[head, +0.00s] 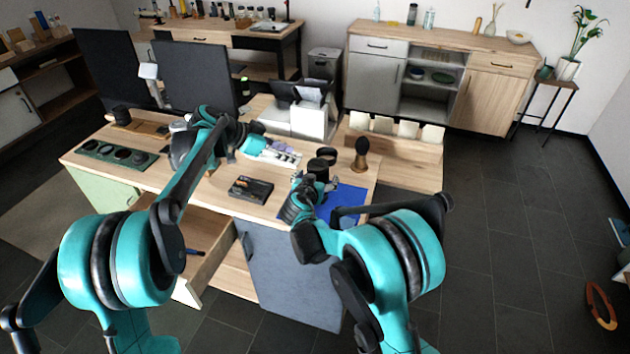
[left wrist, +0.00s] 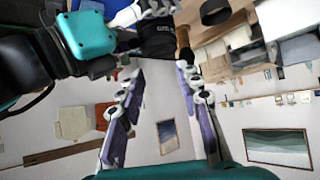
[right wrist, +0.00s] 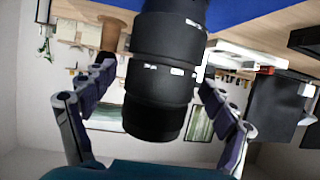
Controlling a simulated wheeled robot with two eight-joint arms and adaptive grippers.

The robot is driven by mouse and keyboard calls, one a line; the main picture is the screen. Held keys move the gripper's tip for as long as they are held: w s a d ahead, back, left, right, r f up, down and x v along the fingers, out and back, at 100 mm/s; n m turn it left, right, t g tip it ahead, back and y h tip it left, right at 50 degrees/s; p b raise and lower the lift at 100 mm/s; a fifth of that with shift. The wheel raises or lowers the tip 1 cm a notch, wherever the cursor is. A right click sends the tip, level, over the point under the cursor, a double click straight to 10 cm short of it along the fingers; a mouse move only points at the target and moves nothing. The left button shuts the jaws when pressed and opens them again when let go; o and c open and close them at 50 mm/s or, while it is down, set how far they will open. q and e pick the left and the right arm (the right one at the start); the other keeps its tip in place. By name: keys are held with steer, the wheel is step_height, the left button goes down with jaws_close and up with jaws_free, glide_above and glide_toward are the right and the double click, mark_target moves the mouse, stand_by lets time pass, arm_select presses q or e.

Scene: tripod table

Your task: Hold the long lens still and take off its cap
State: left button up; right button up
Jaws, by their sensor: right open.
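The long lens is a black ribbed cylinder with small white markings, and it stands at the blue mat (head: 350,199) in the head view (head: 318,168). In the right wrist view the lens (right wrist: 162,65) lies between the spread fingers of my right gripper (right wrist: 155,80), with a gap on each side. Its cap cannot be told apart from the dark end of the barrel. My left gripper (head: 288,154) is left of the lens. In the left wrist view my left gripper (left wrist: 159,72) is open and empty, with the lens (left wrist: 158,38) just beyond its fingertips.
A wooden-handled brush (head: 361,154) and another black cylinder (head: 327,153) stand close behind the lens. A dark box (head: 250,189) lies left of the mat, and a green tray (head: 117,154) lies farther left. Monitors stand at the back left. A drawer (head: 205,262) is open in front.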

mark_target(317, 164)
steer(key=shift+w+f, duration=0.1)
steer(key=shift+w, duration=0.1)
steer(key=c, duration=1.8)
arm_select(q)
steer(key=o, duration=0.8)
steer(key=shift+d+r, duration=0.1)
steer(key=shift+c, duration=0.2)
arm_select(e)
steer(key=shift+c, duration=0.2)
arm_select(q)
steer(key=o, duration=0.3)
steer(key=shift+w+d+r+g+y, duration=0.15)
steer(key=shift+w+d+g+y, duration=0.1)
steer(key=shift+g+y, duration=0.05)
steer(key=w+d+r+n+g+y, duration=0.1)
steer(key=d+r+g+y, duration=0.15)
steer(key=r+y, duration=0.25)
steer(key=shift+t, duration=0.35)
steer(key=x, duration=1.2)
steer(key=shift+s+d, duration=0.15)
steer(key=shift+d, duration=0.15)
